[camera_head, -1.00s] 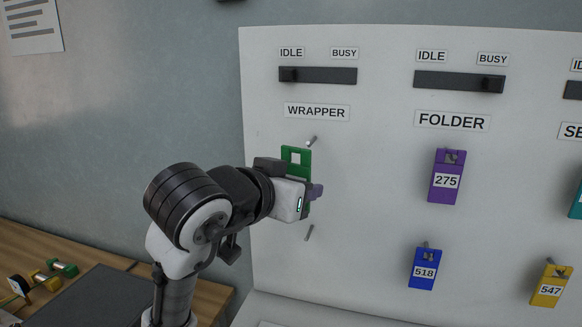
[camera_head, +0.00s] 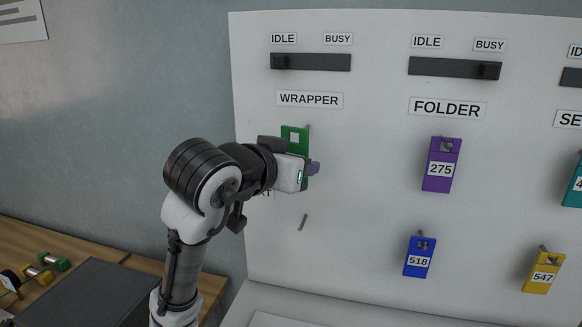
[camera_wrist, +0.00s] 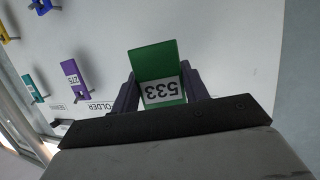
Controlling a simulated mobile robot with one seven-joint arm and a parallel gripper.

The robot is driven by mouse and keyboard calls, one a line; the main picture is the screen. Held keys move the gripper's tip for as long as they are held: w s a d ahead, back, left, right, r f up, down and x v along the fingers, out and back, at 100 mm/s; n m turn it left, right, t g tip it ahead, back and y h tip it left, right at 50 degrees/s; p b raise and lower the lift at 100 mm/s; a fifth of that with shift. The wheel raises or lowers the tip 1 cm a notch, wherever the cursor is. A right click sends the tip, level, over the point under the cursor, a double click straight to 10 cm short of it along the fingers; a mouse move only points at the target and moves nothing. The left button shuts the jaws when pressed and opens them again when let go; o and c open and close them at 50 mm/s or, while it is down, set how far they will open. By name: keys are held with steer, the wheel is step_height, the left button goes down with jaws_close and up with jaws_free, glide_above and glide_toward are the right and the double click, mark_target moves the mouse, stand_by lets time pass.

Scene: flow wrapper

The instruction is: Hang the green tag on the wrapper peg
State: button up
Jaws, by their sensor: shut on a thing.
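The green tag (camera_head: 303,133) is held upright in front of the white board, below the WRAPPER label (camera_head: 309,99). Its square hole is near its top; its lower part is hidden behind my gripper (camera_head: 311,169). The wrapper peg (camera_head: 308,127) shows at the tag's upper right edge, beside the hole and not seen passing through it. In the wrist view, my gripper (camera_wrist: 161,91) is shut on the green tag (camera_wrist: 153,61), whose number 533 reads upside down. The wrapper peg cannot be made out there.
Below is a bare lower peg (camera_head: 303,222). To the right hang a purple tag (camera_head: 441,153), a blue tag (camera_head: 419,244) and a yellow tag (camera_head: 543,273). A slider (camera_head: 311,62) is above. A wooden table (camera_head: 60,232) stands at the left.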

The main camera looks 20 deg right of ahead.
steer(key=shift+w+d+f, duration=0.1)
steer(key=shift+w+d, duration=0.6)
steer(key=shift+w, duration=0.35)
steer(key=shift+w+d+f, duration=0.1)
steer(key=shift+w+d, duration=0.6)
steer(key=shift+w, duration=0.35)
steer(key=shift+w+d, duration=0.25)
steer(key=shift+w, duration=0.15)
steer(key=shift+c, duration=1.2)
steer(key=shift+w+d+f, duration=0.35)
steer(key=shift+w+f, duration=0.05)
steer(key=shift+w, duration=0.05)
steer(key=o, duration=1.3)
steer(key=shift+a, duration=0.15)
